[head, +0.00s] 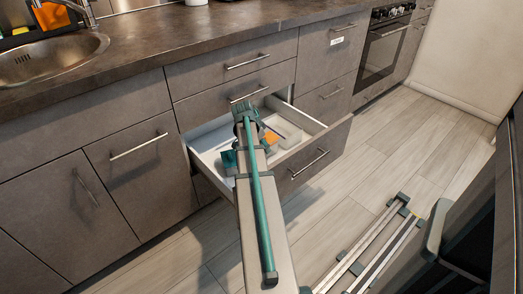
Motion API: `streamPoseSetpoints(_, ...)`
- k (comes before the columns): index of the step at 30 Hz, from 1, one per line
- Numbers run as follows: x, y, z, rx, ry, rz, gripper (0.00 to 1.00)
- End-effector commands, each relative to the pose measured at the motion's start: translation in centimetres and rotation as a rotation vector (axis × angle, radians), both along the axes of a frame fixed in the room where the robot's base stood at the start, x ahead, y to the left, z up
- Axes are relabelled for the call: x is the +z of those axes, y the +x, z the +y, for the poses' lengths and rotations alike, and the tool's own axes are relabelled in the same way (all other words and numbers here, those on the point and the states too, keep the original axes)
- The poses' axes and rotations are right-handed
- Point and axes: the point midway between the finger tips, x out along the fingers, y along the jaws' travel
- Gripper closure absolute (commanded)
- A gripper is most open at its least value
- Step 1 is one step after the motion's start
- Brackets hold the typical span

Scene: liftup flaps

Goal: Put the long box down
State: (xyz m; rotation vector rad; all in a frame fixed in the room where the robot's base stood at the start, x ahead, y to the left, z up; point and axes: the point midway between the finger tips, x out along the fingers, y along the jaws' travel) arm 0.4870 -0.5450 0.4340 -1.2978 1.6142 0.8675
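My arm reaches out over a pulled-out white drawer (313,125) below the counter. My gripper (246,112) is at the far end of the arm, above the drawer. Its fingers are too small and too covered by the arm to show whether they are open or shut. A small teal item (229,161) lies at the drawer's left side, and an orange item (271,138) shows just right of the arm. I cannot tell which thing is the long box, or whether my gripper holds it; the arm hides the drawer's middle.
The drawer front (318,158) with its bar handle sticks out over the wooden floor (345,205). Closed drawers and cupboards flank it. The counter (165,42) holds a sink (45,60) at left; an oven (382,52) stands farther right. Open floor lies right of the drawer.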

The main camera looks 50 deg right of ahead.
Motion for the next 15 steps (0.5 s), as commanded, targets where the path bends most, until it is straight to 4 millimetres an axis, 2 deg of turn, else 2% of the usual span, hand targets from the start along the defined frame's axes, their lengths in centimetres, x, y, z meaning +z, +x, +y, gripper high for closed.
streamPoseSetpoints(1, -0.75, -0.01, 0.01, 0.000, -0.001, 0.000, 0.79)
streamPoseSetpoints(14, -0.98, -0.02, 0.02, 0.000, -0.001, 0.000, 0.79)
streamPoseSetpoints(15, -0.95, -0.02, 0.02, 0.000, -0.001, 0.000, 0.30)
